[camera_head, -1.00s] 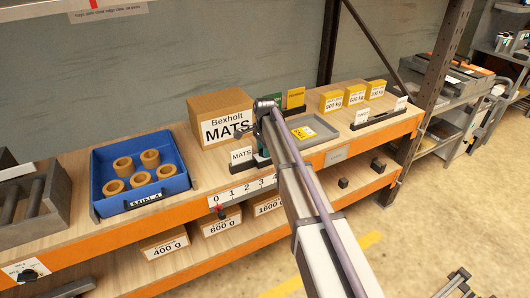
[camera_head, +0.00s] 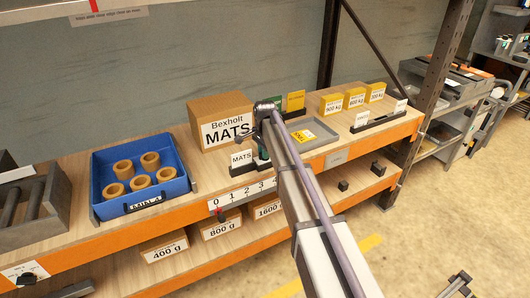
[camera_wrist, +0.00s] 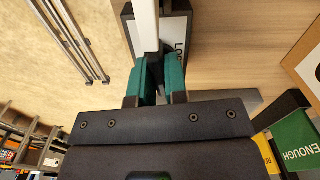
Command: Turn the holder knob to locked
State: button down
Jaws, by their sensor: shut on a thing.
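My gripper (camera_wrist: 159,85) has two green fingers, shut on a narrow pale piece (camera_wrist: 146,25) that looks like the holder knob's grip. Behind it is a dark-edged plate (camera_wrist: 183,40) with a white label; only its first letters, "LO", show clearly. The fingers hide the lower part of the pale piece, so I cannot tell its exact turn. In the head view my gripper (camera_head: 262,150) is low at the shelf front, right beside the small MATS card (camera_head: 241,157) and its dark stand. My arm hides much of that spot.
A Bexholt MATS box (camera_head: 222,120) stands behind. A blue tray (camera_head: 101,186) with several tan cups is at left. A grey tray (camera_head: 320,140) lies right of my arm. Green (camera_wrist: 299,143) and yellow cards stand close to the gripper. A numbered strip runs along the shelf edge.

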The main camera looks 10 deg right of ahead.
jog(key=n, duration=0.8)
jog(key=shift+n, duration=0.3)
jog(key=n, duration=0.4)
jog(key=shift+n, duration=1.9)
jog(key=c, duration=1.1)
grip_release()
jog(key=shift+c, duration=0.2)
